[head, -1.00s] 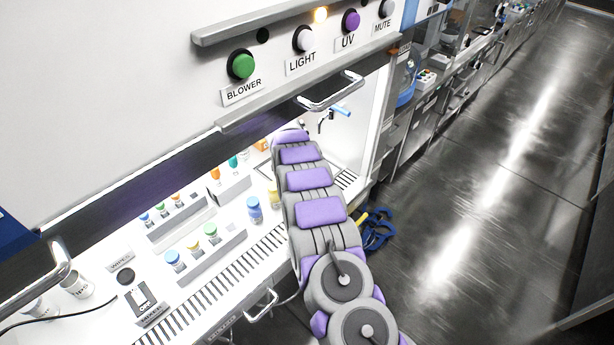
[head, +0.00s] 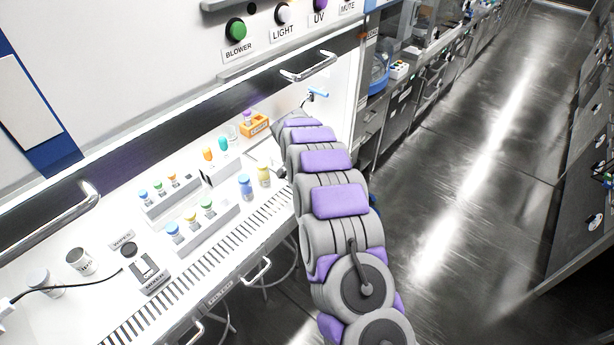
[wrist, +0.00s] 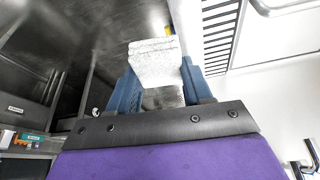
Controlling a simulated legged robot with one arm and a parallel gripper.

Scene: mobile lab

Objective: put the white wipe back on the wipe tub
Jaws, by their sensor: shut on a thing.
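In the wrist view my gripper (wrist: 157,72) has blue fingers shut on the white wipe (wrist: 155,60), a pale, speckled block shape. In the head view my arm reaches to the right end of the lit cabinet; the gripper and wipe are hidden there behind the arm. A small sign (head: 122,240) that seems to read WIPES stands at the left of the cabinet, far from my arm. A dark round top (head: 128,249) sits just by it; I cannot tell for sure whether this is the wipe tub.
A mixer (head: 148,273), a metal cup (head: 80,262) and a white jar (head: 40,281) stand at the left. Racks with coloured-cap bottles (head: 205,222) fill the middle. An orange box (head: 254,125) is at the back. A slotted grille (head: 225,260) runs along the front edge.

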